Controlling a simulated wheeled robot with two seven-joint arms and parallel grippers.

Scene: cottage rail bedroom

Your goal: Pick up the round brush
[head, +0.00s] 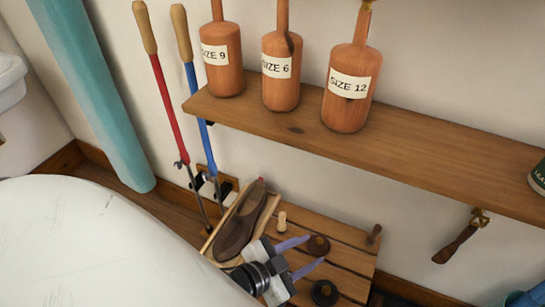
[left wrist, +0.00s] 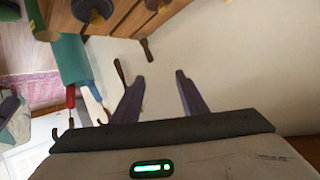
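Two small round pieces with knobs lie on the slatted wooden rack in the head view: a brown one (head: 318,245) near my left gripper's fingertips and a darker one (head: 324,293) in front of it. Either could be the round brush; I cannot tell which, as bristles do not show. My left gripper (head: 316,250) is over the rack with its purple fingers apart, beside the brown piece. In the left wrist view the fingers (left wrist: 160,84) are also apart, with nothing between them. My right gripper is not in view.
A dark brown shoe (head: 240,222) and a small wooden peg (head: 282,222) sit on the rack (head: 345,268). A shelf (head: 430,168) with several labelled wooden pieces overhangs it. A dark wooden-handled item (head: 457,242) hangs from a hook at right. Red-shafted (head: 164,100) and blue-shafted tools (head: 197,110) lean behind.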

